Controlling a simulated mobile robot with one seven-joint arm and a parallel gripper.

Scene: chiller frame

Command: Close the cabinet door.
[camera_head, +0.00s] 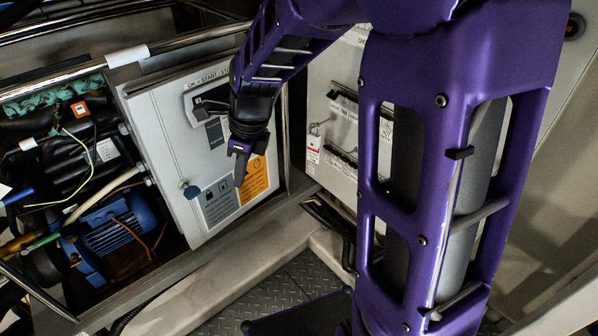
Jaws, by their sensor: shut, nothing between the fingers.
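A light grey cabinet door (160,120) with a dark latch plate, a small round blue-grey knob and blue and orange labels stands left of centre. Its left edge borders an exposed machine bay, and its face looks slightly angled to the frame. How far it stands ajar is hard to tell. My gripper (240,181) is shut and empty, its fingers pointing down in front of the door's lower right part, over the labels. Whether the fingertips touch the door cannot be told. My wrist hides part of the door's upper right face.
The open bay at left holds a blue motor (113,237), hoses and wires. A second grey panel (325,85) with switches and a hanging tag stands right of the door. A metal frame rail (215,240) runs below, above tread-plate floor (250,302). My purple arm covers the right.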

